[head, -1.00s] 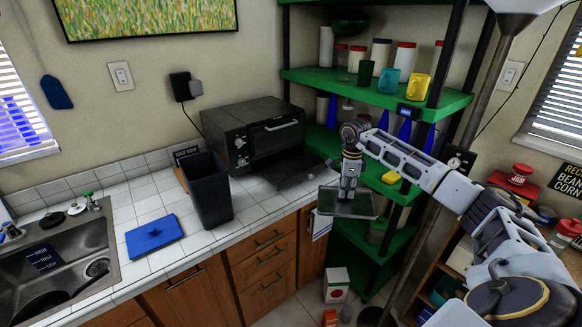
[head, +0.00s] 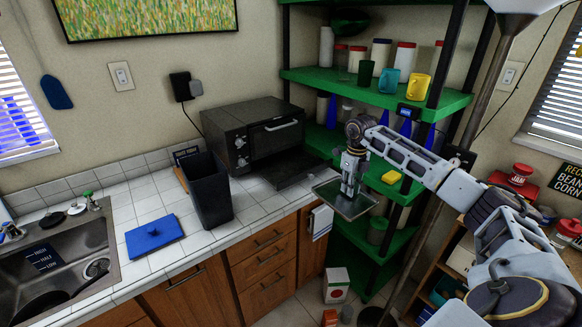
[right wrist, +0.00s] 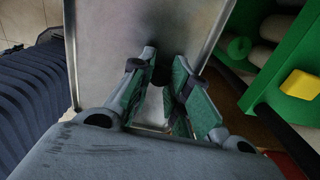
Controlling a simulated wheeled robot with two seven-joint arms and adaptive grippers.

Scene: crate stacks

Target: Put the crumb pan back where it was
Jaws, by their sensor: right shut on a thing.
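The crumb pan (head: 327,192) is a thin, flat grey metal tray. My right gripper (head: 349,190) is shut on it and holds it in the air, past the counter's right end and in front of the green shelves. In the right wrist view, the fingers (right wrist: 164,82) are at the pan (right wrist: 112,38), which stretches away beyond them; their exact contact is partly hidden. The black toaster oven (head: 238,122) stands on the counter to the left of the pan. A dark flat panel, apparently its lowered door (head: 305,168), extends in front of it. My left gripper is out of view.
A tall black bin (head: 208,190) stands left of the oven's front, near a blue lid (head: 154,233) and the sink (head: 60,262). The green shelf unit (head: 440,104) with cups and jars is close behind my right arm. A towel (head: 320,221) hangs below the pan.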

